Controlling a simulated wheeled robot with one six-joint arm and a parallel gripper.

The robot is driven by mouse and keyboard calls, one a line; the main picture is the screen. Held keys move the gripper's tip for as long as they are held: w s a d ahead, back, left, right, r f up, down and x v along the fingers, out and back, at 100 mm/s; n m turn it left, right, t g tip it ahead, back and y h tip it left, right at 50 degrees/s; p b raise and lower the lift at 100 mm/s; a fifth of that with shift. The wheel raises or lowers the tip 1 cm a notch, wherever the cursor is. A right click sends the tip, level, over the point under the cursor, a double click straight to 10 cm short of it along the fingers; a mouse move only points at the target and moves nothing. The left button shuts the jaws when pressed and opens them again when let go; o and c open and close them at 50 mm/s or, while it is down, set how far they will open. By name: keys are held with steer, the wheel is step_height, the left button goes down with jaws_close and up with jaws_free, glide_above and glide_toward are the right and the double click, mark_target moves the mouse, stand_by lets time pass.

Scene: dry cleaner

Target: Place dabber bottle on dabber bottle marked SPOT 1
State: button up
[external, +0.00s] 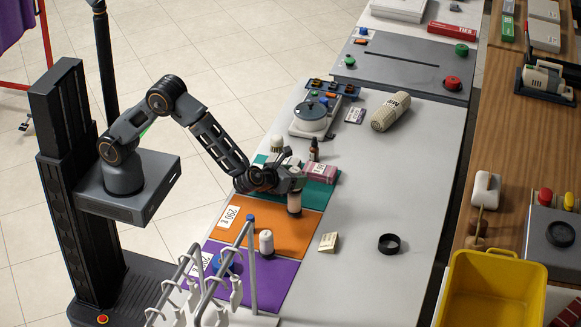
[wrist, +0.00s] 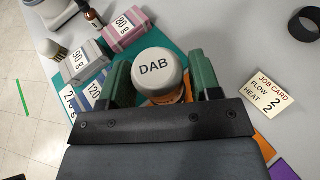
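A dabber bottle with a pale cap reading DAB (wrist: 158,68) is between the green fingers of my gripper (wrist: 160,84) in the wrist view. The fingers press close against both sides of it. In the external view my gripper (external: 284,180) is over the edge between the teal and orange mats, with this bottle (external: 294,204) upright beneath it. Whether its base touches the mat, I cannot tell. Another pale-topped bottle (external: 266,241) stands upright near the edge of the orange (external: 288,229) and purple mats (external: 276,279). No SPOT 1 marking is legible on either bottle.
A job card (wrist: 268,92) reading FLOW 2, HEAT 2 and a black ring (external: 389,243) lie to the right. Labelled blocks (wrist: 88,62) and a dropper bottle (external: 314,150) stand behind. A grey rack (external: 251,262) rises in front. The right side of the table is mostly clear.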

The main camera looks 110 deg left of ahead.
steer(key=shift+o, duration=0.9)
steer(key=shift+r, duration=0.2)
steer(key=s+d+r+m+t+h+b, duration=0.1)
steer(key=s+d+r+m+t+h, duration=0.25)
steer(key=d+r+m+h, duration=0.6)
steer(key=s+d+r+m+t+h+b, duration=0.15)
steer(key=s+d+r+m, duration=0.3)
steer(key=m, duration=1.05)
steer(key=s+a+f+m+g, duration=0.1)
steer(key=s+f+m+g, duration=0.1)
steer(key=s+m, duration=0.5)
steer(key=s+a+f+m+g, duration=0.2)
steer(key=s+m+g, duration=0.2)
steer(key=s+m, duration=0.4)
steer(key=s+a+f+m+g, duration=0.2)
steer(key=s+f+m, duration=0.1)
steer(key=s+m, duration=0.4)
steer(key=shift+s+a+m+g, duration=0.25)
steer(key=shift+s+m+g, duration=0.15)
steer(key=shift+s, duration=0.45)
